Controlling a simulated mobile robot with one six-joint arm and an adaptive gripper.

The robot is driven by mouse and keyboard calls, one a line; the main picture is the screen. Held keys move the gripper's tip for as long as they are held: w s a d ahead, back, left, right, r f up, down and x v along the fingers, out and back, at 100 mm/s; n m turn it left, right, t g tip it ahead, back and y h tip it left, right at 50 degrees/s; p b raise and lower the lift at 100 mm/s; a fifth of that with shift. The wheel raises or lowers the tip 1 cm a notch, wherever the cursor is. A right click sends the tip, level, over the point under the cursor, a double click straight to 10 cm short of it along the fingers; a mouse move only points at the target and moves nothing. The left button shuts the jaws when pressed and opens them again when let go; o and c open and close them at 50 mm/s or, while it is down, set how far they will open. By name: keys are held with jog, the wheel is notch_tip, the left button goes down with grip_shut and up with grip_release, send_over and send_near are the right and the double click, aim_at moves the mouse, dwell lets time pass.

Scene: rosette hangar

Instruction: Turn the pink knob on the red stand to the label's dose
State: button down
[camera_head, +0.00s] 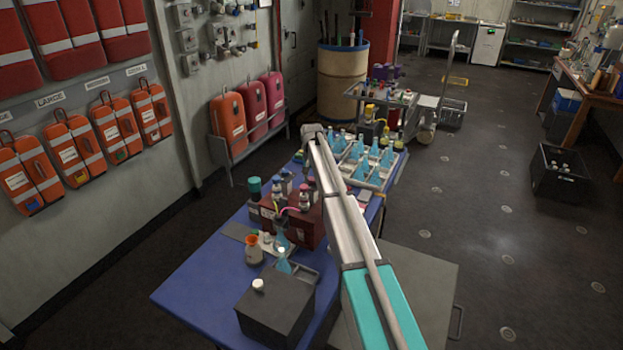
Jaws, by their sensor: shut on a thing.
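A dark red stand (308,232) sits on the blue table, left of my arm. Several small bottles or fittings with dark, white and pinkish tops stand on and around it. A thin pink curved piece (291,210) shows at its top, too small to tell whether it is the knob. I cannot make out a label or its dose. My arm runs up from the lower right to a grey joint above the table's far part. I cannot make out my gripper; the arm hides part of the table and the stand's right side.
A dark grey box (275,312) stands at the blue table's (195,290) front. An orange-topped jar (253,250) and flasks stand between box and stand. Trays of blue flasks (362,172) fill the far end.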

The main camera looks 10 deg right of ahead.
jog(key=shift+n, duration=0.4)
jog(key=n, duration=0.3)
jog(key=shift+n, duration=0.3)
jog(key=n, duration=0.3)
jog(key=shift+n, duration=0.3)
jog(key=n, duration=0.3)
jog(key=shift+n, duration=2.3)
jog(key=shift+c, duration=1.5)
grip_release()
